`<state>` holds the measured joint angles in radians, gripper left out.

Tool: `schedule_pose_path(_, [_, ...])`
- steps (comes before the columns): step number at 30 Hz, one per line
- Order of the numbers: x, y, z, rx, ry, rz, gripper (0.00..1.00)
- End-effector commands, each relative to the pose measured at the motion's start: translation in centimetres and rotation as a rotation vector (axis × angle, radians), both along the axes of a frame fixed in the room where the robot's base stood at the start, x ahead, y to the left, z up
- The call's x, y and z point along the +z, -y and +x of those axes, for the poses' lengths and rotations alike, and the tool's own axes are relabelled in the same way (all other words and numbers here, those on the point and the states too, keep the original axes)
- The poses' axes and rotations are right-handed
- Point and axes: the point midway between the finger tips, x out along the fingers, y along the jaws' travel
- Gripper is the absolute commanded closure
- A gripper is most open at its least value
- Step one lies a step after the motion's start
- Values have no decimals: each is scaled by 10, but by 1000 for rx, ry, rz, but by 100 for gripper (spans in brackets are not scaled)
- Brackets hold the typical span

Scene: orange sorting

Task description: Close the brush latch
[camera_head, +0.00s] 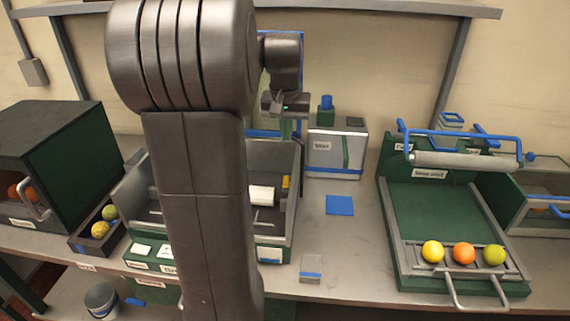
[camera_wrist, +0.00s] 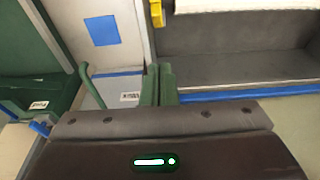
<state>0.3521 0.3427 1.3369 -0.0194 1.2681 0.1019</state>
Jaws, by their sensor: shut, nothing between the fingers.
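The brush is a white roller (camera_head: 262,195) inside the grey-walled washing bin; it also shows at the top of the wrist view (camera_wrist: 235,5). A small yellow piece (camera_head: 285,182), which looks like the latch, is at the bin's right wall near the brush. It shows as a brass-coloured piece in the wrist view (camera_wrist: 157,14); whether it is open or closed I cannot tell. My gripper (camera_wrist: 160,75) is shut and empty, its green fingers together near the bin's rear right corner, apart from the yellow piece. My arm hides part of the bin in the head view.
A white-grey box (camera_head: 335,145) with a green strip stands right of my gripper. A blue square (camera_head: 340,205) lies on clear tabletop. A green sorting tray (camera_head: 440,212) with three fruits is at the right. A dark green cabinet (camera_head: 55,150) is at the left.

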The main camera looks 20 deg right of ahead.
Motion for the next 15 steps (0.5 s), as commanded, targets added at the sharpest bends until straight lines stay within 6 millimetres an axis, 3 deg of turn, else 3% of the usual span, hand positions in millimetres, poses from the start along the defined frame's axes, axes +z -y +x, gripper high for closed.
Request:
schedule_pose_path(9, [-69, 6, 11, 0, -4, 1, 100])
schedule_pose_path(15, [-89, -1, -3, 1, -1, -1, 100])
